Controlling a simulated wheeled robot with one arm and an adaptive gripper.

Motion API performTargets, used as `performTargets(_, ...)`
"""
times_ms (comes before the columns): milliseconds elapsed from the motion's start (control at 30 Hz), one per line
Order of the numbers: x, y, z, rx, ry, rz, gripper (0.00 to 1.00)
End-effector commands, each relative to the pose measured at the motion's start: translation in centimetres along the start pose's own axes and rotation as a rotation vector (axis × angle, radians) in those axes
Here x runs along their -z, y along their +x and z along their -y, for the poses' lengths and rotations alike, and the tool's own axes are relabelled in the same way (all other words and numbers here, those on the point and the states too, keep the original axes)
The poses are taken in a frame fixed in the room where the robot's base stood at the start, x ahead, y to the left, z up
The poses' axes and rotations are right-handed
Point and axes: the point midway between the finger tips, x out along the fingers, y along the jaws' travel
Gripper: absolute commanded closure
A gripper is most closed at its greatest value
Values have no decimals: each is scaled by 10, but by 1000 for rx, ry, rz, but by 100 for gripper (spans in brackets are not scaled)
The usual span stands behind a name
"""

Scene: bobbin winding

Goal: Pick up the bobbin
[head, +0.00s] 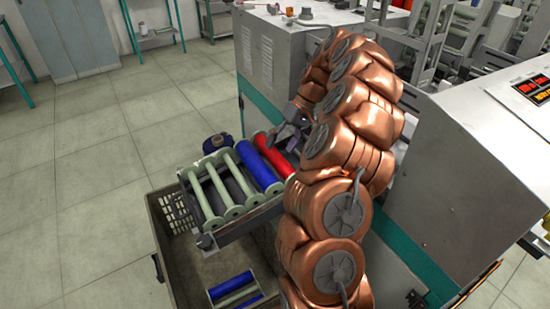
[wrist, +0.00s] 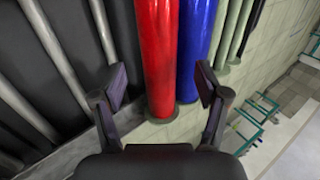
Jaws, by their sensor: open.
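A red bobbin (head: 273,156) lies in a row on a rack beside a blue bobbin (head: 258,168). Several pale green bare bobbins (head: 225,186) lie left of them. In the wrist view, the red bobbin (wrist: 158,50) runs between my two fingers, with the blue bobbin (wrist: 195,45) just to its right. My gripper (wrist: 160,88) is open and holds nothing. In the head view, my gripper (head: 290,133) is at the right end of the row, close to the red bobbin; my arm hides part of that area. I cannot tell the exact gap to the bobbin.
A crate (head: 166,250) stands below the rack, with blue and pale green bobbins (head: 233,287) inside. A dark blue spool (head: 217,143) is behind the rack. Grey machine housings (head: 475,165) stand close on the right. The tiled floor (head: 90,195) at the left is clear.

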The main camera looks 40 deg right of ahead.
Motion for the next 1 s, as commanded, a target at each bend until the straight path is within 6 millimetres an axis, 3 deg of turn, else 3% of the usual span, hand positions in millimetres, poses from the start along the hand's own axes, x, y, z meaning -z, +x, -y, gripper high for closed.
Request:
performTargets(300,-4,34,-1,0,1,2,26)
performTargets(600,-4,39,-1,0,1,1,26)
performTargets(1000,-4,39,-1,0,1,1,68)
